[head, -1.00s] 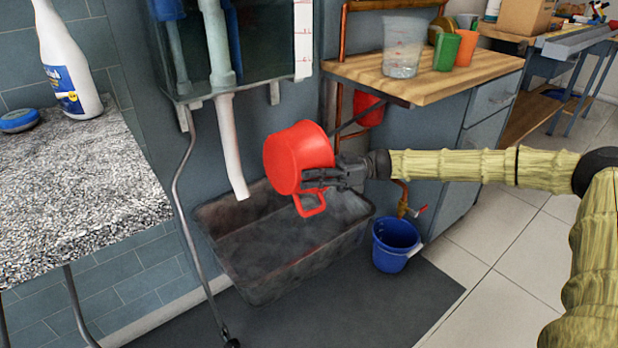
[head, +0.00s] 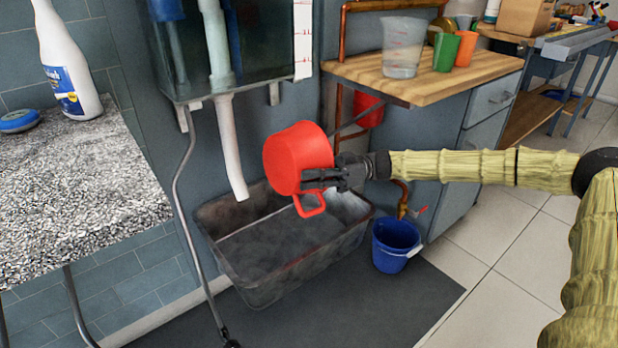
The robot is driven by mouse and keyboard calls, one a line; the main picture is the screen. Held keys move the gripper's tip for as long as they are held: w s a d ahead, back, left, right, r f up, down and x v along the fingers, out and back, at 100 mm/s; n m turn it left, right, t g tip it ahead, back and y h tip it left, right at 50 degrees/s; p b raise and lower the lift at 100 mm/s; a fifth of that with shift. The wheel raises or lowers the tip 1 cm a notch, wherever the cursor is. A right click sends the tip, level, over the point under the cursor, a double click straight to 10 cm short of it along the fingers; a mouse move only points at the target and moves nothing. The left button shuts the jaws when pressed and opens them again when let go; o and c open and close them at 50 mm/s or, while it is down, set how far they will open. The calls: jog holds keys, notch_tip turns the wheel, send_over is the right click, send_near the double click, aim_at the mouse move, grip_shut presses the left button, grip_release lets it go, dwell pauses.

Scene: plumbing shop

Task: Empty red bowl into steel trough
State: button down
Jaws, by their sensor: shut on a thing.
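The red bowl (head: 297,157) is a round pot-like vessel with a loop handle. It is tilted far over, held in the air above the back right part of the steel trough. My gripper (head: 318,180) comes from the right and is shut on the bowl near its handle. The bowl's inside faces away, so I cannot see its contents. The grey steel trough (head: 262,292) stands on a dark mat, below and around the bowl in the picture. Its visible floor looks dark grey, and I cannot make out any contents there.
A white pipe (head: 231,150) hangs over the trough, left of the bowl. A blue bucket (head: 395,245) stands right of the trough. A wooden counter (head: 430,72) holds a clear jug (head: 403,48) and cups. A granite counter (head: 75,185) is at the left.

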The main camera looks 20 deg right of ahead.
aim_at(297, 178)
dwell(0.6)
jog(key=a+p, duration=0.1)
jog(key=p, duration=0.2)
jog(key=shift+r+h, duration=0.3)
jog(key=shift+r, duration=0.1)
jog(key=a+h+p, duration=0.1)
jog(key=p, duration=0.3)
jog(key=shift+s+a+n, duration=0.15)
jog(key=shift+a+n, duration=0.15)
jog(key=shift+a, duration=0.05)
jog(key=p, duration=0.2)
jog(key=h+p, duration=0.1)
jog(key=p, duration=0.1)
jog(key=shift+s+a+f+h, duration=0.1)
jog(key=shift+s+a+h, duration=0.1)
jog(key=shift+a+h, duration=0.15)
jog(key=p, duration=0.1)
jog(key=h+p, duration=0.1)
jog(key=shift+s+f+n+t+p, duration=0.2)
jog(key=shift+f+n+t+p, duration=0.1)
jog(key=shift+n, duration=0.1)
jog(key=shift+a+p, duration=0.1)
jog(key=shift+p, duration=0.35)
